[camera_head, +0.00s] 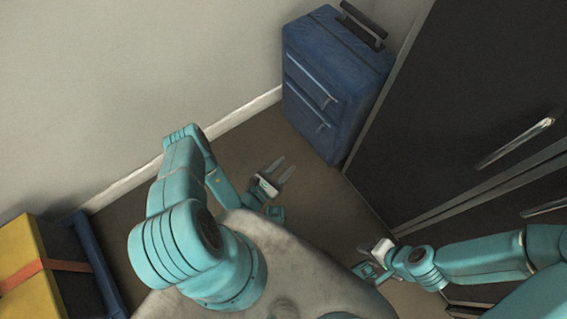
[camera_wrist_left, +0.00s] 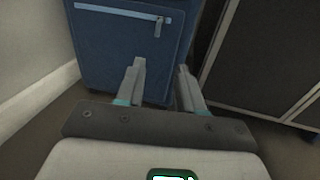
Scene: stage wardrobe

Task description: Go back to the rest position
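My left gripper (camera_head: 279,171) is in the middle of the head view, above the brown floor and in front of the blue suitcase. Its two fingers are apart with nothing between them. In the left wrist view the left gripper (camera_wrist_left: 162,80) also shows open and empty, with the suitcase behind the fingertips. My right gripper (camera_head: 376,258) is at the lower right of the head view, beside the dark wardrobe. Its fingers are small and partly hidden, so I cannot tell whether they are open.
The blue suitcase (camera_head: 335,85) stands upright between the pale wall (camera_head: 120,80) and the dark wardrobe (camera_head: 480,90) with metal handles. A yellow case with an orange strap (camera_head: 25,265) is at the lower left. Bare floor (camera_head: 320,205) lies between the grippers.

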